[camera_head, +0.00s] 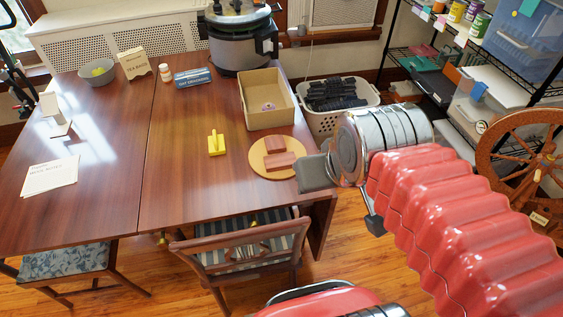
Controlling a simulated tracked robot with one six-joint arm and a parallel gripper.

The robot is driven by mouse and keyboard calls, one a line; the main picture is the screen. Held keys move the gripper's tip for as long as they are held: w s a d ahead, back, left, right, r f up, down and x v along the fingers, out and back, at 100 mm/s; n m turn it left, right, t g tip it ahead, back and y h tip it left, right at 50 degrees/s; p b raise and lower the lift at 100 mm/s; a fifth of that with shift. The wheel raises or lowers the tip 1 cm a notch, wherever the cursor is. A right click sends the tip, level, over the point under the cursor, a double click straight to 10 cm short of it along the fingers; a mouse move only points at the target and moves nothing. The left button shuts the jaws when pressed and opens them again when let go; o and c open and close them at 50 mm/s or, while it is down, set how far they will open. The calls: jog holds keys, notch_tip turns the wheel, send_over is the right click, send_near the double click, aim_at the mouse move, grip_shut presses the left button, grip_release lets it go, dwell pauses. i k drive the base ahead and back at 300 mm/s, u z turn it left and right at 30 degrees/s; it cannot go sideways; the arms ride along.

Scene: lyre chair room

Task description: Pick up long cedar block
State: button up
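Two reddish-brown blocks lie on a round light-wood board on the table. The nearer block (280,161) looks the longer of the two, which fits the long cedar block. The farther block (275,145) lies just behind it and looks shorter. The round board (262,172) is near the table's right edge. My gripper (346,192) is to the right of the blocks, apart from them. Its two fingers appear spread, with nothing seen between them.
An open cardboard box (266,113) stands behind the board. A yellow object (216,144) stands to its left. A striped chair (245,245) is at the table's front. A white basket (330,123) and a spinning wheel (520,160) stand right.

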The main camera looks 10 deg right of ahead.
aim_at(282, 161)
jog(key=u, duration=0.3)
jog(key=k, duration=0.45)
jog(key=u, duration=0.75)
jog(key=k, duration=0.55)
jog(key=u, duration=0.75)
jog(key=k, duration=0.4)
jog(key=z, duration=0.2)
jog(key=i, duration=0.9)
